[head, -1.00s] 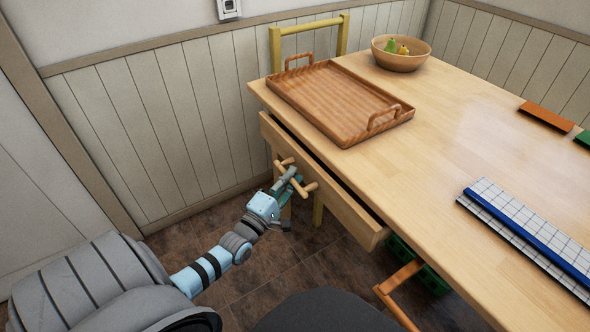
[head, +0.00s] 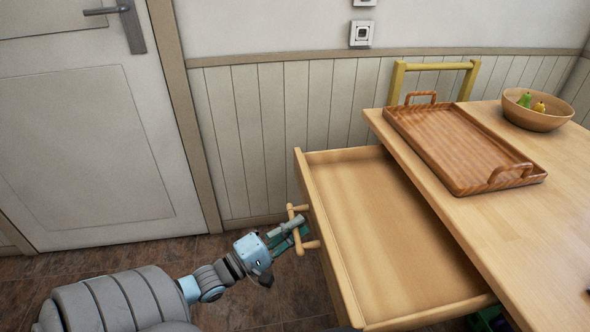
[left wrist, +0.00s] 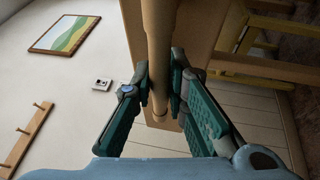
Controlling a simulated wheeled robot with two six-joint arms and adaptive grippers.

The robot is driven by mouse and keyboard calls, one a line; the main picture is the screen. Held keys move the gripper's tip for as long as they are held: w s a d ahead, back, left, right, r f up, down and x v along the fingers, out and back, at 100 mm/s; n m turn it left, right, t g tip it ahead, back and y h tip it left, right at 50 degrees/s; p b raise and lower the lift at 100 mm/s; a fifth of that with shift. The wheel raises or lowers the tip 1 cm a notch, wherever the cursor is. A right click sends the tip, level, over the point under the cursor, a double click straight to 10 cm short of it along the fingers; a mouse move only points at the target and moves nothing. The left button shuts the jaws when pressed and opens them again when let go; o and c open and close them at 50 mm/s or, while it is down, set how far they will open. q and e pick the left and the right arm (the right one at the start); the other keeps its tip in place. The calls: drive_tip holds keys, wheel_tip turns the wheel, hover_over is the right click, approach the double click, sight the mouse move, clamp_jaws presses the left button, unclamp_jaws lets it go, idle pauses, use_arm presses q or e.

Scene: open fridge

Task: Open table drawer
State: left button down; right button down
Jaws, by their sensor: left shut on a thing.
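The table drawer (head: 385,225) is pulled well out from the wooden table (head: 445,208), and its inside looks empty. Its wooden bar handle (head: 293,213) is on the drawer front. My left gripper (head: 292,232) is shut on the handle, between its two posts. In the left wrist view, the green fingers (left wrist: 161,88) lie on both sides of the handle bar (left wrist: 157,35), with the drawer front (left wrist: 190,25) close behind. My right gripper is not in view.
A wooden tray (head: 450,145) and a bowl with fruit (head: 535,118) stand on the table. A yellow chair (head: 400,80) is behind it. A closed door (head: 85,150) is at the left. Bare floor lies between door and drawer.

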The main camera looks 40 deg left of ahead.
use_arm(q)
drive_tip(key=shift+s, duration=0.1)
drive_tip(key=c, duration=1.6)
unclamp_jaws()
drive_tip(key=shift+o, duration=0.2)
drive_tip(key=v, duration=1.2)
